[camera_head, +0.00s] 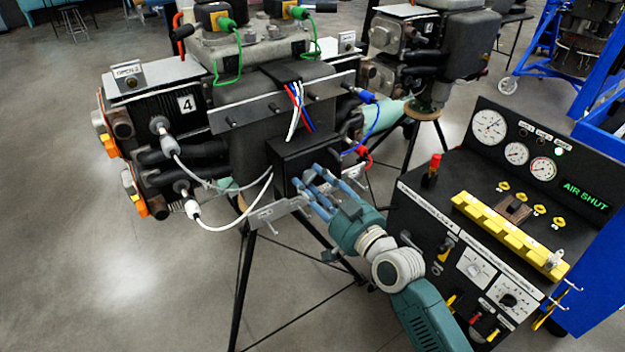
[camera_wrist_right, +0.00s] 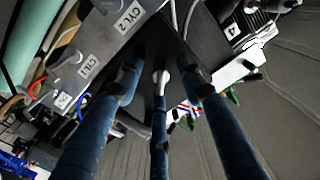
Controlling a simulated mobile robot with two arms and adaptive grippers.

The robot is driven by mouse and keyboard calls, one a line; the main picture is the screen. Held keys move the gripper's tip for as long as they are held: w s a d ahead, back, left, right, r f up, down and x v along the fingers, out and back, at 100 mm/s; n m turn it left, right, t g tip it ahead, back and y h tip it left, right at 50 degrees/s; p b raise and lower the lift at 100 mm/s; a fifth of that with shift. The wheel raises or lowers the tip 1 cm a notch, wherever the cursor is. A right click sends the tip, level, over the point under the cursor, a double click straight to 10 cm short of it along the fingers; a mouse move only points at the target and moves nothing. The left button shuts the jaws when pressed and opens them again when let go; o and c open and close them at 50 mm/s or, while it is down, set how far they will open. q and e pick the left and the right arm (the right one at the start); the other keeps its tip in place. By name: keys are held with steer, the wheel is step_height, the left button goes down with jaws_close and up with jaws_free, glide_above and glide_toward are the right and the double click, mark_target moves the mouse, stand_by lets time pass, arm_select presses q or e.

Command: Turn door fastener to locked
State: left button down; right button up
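A black box (camera_head: 305,155) sits on the front of the grey engine unit marked 4, with coloured wires entering its top. My right gripper (camera_head: 312,188) reaches its front from the lower right, its blue fingers spread apart and close to the box; I cannot tell whether they touch. In the wrist view the fingertips of the right gripper (camera_wrist_right: 160,88) stand apart before a dark face. A small pale rounded piece (camera_wrist_right: 161,75) shows at the middle finger's tip; I cannot tell whether it is the door fastener. The fastener is not clear in the head view. My left gripper is not in view.
Grey plates (camera_head: 277,210) jut out under the box, labelled CYL 2 (camera_wrist_right: 127,15) in the wrist view. White cables (camera_head: 222,187) loop at the left. A black control panel (camera_head: 490,220) reading AIR SHUT, with a yellow bar (camera_head: 508,235), stands right. Tripod legs (camera_head: 242,290) spread below.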

steer(key=shift+a+f, duration=0.1)
steer(key=shift+o, duration=0.8)
steer(key=shift+r+p+v, duration=0.15)
steer(key=shift+p+v, duration=0.15)
steer(key=shift+v, duration=1)
steer(key=shift+r+p+v, duration=0.1)
steer(key=shift+p+v, duration=0.2)
steer(key=shift+v, duration=0.95)
